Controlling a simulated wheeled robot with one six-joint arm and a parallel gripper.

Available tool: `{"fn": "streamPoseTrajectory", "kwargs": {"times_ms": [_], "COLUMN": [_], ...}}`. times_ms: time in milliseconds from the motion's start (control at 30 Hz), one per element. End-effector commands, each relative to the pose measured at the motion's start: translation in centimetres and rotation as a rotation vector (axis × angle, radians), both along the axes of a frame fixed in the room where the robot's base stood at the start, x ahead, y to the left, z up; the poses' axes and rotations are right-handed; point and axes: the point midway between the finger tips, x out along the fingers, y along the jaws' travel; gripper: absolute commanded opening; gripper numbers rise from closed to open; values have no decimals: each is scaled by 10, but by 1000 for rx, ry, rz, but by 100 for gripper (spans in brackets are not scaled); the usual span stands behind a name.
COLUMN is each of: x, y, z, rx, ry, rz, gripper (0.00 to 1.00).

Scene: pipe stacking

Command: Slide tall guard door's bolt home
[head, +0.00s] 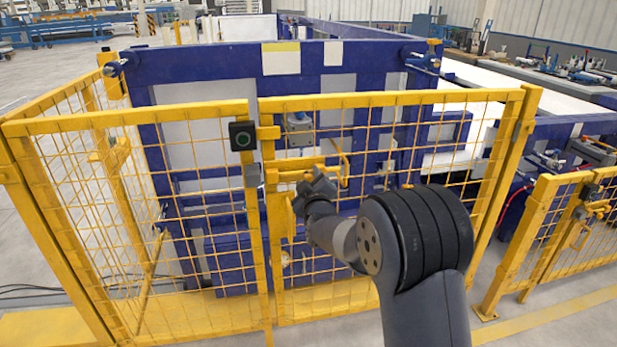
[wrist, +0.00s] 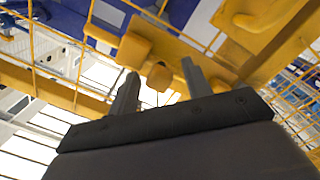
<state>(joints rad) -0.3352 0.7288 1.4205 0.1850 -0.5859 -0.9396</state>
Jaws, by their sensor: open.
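The tall guard door (head: 390,98) is a yellow mesh panel standing upright in line with the fence panel on its left. Its yellow bolt (head: 292,176) lies near the door's left edge, partly hidden by my gripper. In the wrist view a small yellow knob (wrist: 160,76), apparently the bolt's, shows between my fingertips. My gripper (wrist: 160,84) is open, one finger on each side of the knob; I cannot tell whether either touches it. In the head view my gripper (head: 308,190) is in front of the bolt. How far the bolt reaches toward the post cannot be told.
A black box with a green ring (head: 242,135) is on the left panel's edge, above a grey block (head: 252,175). A yellow handle (head: 343,166) is right of the bolt. A lower yellow gate (head: 545,245) stands at right. Blue machinery (head: 220,62) fills the space behind the mesh.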

Motion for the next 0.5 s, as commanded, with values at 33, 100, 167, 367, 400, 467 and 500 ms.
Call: {"fn": "streamPoseTrajectory", "kwargs": {"times_ms": [33, 100, 167, 367, 400, 467, 500], "x": [3, 6, 8, 8, 8, 8, 8], "y": [1, 1, 2, 2, 2, 2, 2], "z": [1, 0, 0, 0, 0, 0, 0], "rx": [0, 0, 0, 0, 0, 0, 0], "ry": [-1, 0, -1, -1, -1, -1, -1], "rz": [-1, 0, -1, -1, -1, -1, -1], "gripper": [47, 47, 47, 47, 47, 44, 41]}}
